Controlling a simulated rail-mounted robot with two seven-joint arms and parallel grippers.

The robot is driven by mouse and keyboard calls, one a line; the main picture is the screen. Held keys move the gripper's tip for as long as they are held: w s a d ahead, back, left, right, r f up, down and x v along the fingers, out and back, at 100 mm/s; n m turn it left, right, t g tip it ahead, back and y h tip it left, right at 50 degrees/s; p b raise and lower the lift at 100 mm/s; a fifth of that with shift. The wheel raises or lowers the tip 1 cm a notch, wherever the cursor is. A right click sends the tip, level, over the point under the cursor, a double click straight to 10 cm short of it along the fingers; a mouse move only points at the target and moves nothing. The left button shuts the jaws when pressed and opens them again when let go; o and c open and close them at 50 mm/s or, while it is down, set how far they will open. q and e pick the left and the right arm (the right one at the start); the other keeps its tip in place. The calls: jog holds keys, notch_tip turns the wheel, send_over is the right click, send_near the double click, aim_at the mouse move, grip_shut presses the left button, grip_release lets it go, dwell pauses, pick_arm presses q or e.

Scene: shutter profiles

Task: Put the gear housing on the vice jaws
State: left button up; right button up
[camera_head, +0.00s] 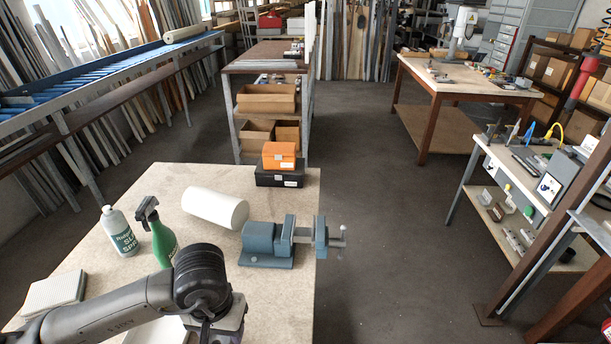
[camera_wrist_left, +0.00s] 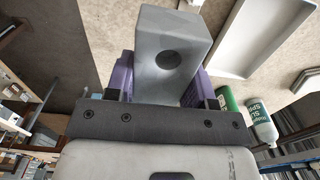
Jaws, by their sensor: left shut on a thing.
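The gear housing (camera_wrist_left: 170,52), a grey block with a round dark hole in its face, is between the purple fingers of my left gripper (camera_wrist_left: 161,80) in the left wrist view. The gripper is shut on it. In the head view my left arm reaches in from the lower left, with its wrist over the front of the bench; its fingertips and the housing are hidden or out of frame there. The blue-grey vice (camera_head: 268,244) stands at the bench's right edge, beyond and right of my wrist, with nothing on its jaws. My right gripper is not in view.
A white roll (camera_head: 216,207) lies left of the vice. A green spray bottle (camera_head: 163,238) and a white bottle (camera_head: 119,231) stand further left. An orange box (camera_head: 279,155) sits on a black case (camera_head: 280,177) at the back. A white tray (camera_wrist_left: 262,38) lies near the housing.

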pick_arm(q)
jog(key=w+a+r+n, duration=0.1)
jog(key=w+a+r, duration=0.15)
jog(key=a, duration=0.25)
jog(key=s+r+p, duration=0.3)
jog(key=r+p, duration=0.7)
jog(key=p, duration=0.1)
jog(key=s+r+p, duration=0.3)
jog(key=r+p, duration=0.8)
jog(key=s+r+p, duration=0.3)
jog(key=r+p, duration=0.7)
jog(key=p, duration=0.2)
jog(key=shift+s+r, duration=0.25)
jog(key=shift+r, duration=0.05)
